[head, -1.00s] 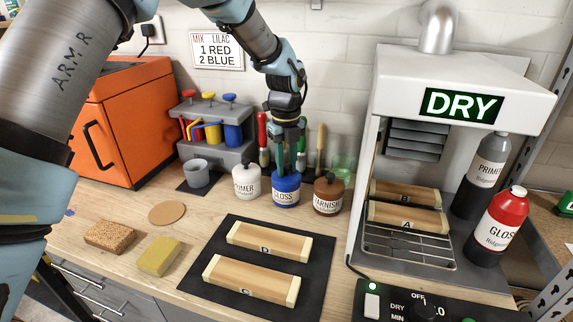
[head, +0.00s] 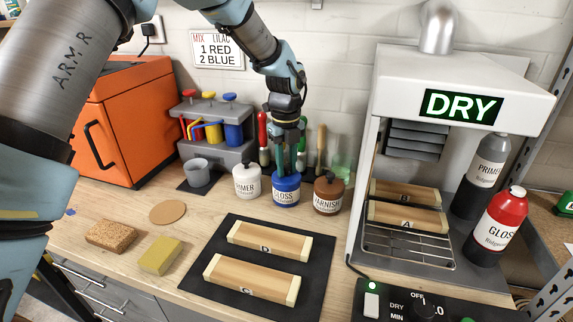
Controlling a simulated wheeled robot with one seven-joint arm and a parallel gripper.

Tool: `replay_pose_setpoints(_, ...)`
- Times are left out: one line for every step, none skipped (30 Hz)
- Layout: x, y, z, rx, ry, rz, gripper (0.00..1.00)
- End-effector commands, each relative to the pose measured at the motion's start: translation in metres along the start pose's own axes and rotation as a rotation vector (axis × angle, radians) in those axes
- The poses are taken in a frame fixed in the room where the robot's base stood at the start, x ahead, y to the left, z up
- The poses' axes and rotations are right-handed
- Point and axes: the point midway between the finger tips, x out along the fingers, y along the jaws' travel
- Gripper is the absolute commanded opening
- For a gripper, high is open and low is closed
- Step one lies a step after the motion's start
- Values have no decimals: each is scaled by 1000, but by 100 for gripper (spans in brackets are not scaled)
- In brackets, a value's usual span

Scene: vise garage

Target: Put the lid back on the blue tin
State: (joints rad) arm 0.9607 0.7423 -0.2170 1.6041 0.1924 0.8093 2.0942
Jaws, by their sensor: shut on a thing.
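The blue tin (head: 286,192), labelled GLOSS, stands upright on the bench between the white PRIMER tin (head: 247,182) and the brown VARNISH tin (head: 328,195). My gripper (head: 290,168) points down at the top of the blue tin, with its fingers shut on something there. The held thing is mostly hidden by the fingers; it appears to be the lid, at or just above the tin's rim. I cannot tell whether the lid is fully seated.
A dark mat (head: 215,296) with wood blocks D and C lies in front of the tins. A brown disc (head: 168,212), a sponge (head: 111,235) and a yellow block (head: 160,256) lie to the left. The drying cabinet (head: 455,90) stands right.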

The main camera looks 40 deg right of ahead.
Motion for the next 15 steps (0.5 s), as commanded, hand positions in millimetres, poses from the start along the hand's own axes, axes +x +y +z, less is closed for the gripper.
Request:
replay_pose_setpoints(0,0,0,0,0,0,0)
replay_pose_setpoints(0,0,0,0,0,0,0)
replay_pose_setpoints(0,0,0,0,0,0,0)
replay_pose_setpoints(0,0,0,0,0,0,0)
replay_pose_setpoints(0,0,0,1,0,0,0)
replay_pose_setpoints(0,0,0,1,0,0,0)
replay_pose_setpoints(0,0,0,1,0,0,0)
replay_pose_setpoints(0,0,0,1,0,0,0)
replay_pose_setpoints(0,0,0,1,0,0,32)
replay_pose_setpoints(0,0,0,1,0,0,35)
replay_pose_setpoints(0,0,0,1,0,0,39)
replay_pose_setpoints(0,0,0,1,0,0,43)
replay_pose_setpoints(0,0,0,1,0,0,47)
replay_pose_setpoints(0,0,0,1,0,0,50)
replay_pose_setpoints(0,0,0,1,0,0,54)
